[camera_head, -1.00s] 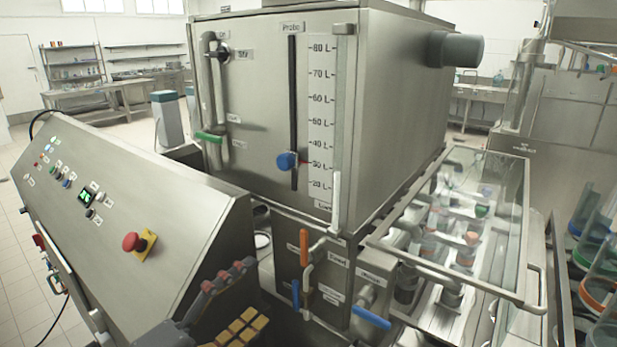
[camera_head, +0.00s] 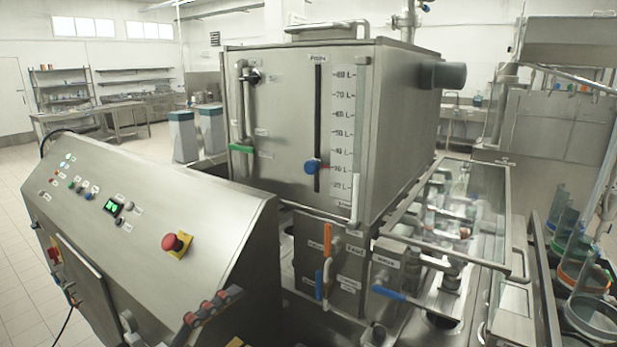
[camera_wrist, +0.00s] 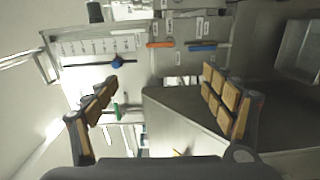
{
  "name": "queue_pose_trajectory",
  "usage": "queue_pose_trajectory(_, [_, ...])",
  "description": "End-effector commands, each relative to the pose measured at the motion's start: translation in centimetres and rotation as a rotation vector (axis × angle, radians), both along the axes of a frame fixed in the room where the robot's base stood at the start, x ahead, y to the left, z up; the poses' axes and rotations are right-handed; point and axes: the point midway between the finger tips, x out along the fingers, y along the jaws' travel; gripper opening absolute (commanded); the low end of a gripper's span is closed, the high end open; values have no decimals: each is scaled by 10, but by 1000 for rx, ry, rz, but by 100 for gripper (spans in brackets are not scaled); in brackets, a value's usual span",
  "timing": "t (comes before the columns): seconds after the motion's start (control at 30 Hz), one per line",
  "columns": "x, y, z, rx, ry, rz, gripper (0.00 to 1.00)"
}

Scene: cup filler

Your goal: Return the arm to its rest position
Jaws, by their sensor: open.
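My gripper (camera_wrist: 160,100) shows in the wrist view with its two padded fingers spread wide and nothing between them. The wrist view is turned sideways and shows the tank's front face, the blue knob (camera_wrist: 117,61), the orange handle (camera_wrist: 160,45) and the blue handle (camera_wrist: 205,47). The rest of my arm is hidden.
The sloped control panel (camera_head: 140,225) with a red stop button (camera_head: 171,242) stands at the left, close to my finger. A glass-covered frame (camera_head: 470,200) is right of the tank. Tubs (camera_head: 590,312) stand at the far right. Open floor (camera_head: 20,270) lies left.

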Motion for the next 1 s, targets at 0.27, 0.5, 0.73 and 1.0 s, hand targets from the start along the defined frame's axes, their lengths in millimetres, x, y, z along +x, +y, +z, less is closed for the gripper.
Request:
queue_pose_trajectory(0.27, [5, 10, -30, -44, 142, 52, 83])
queue_pose_trajectory(0.5, [-2, 7, -83, -61, 342, 91, 83])
queue_pose_trajectory(0.73, [-23, -15, -138, -3, 601, 122, 83])
queue_pose_trajectory(1.0, [-52, -76, -184, 271, 907, 81, 83])
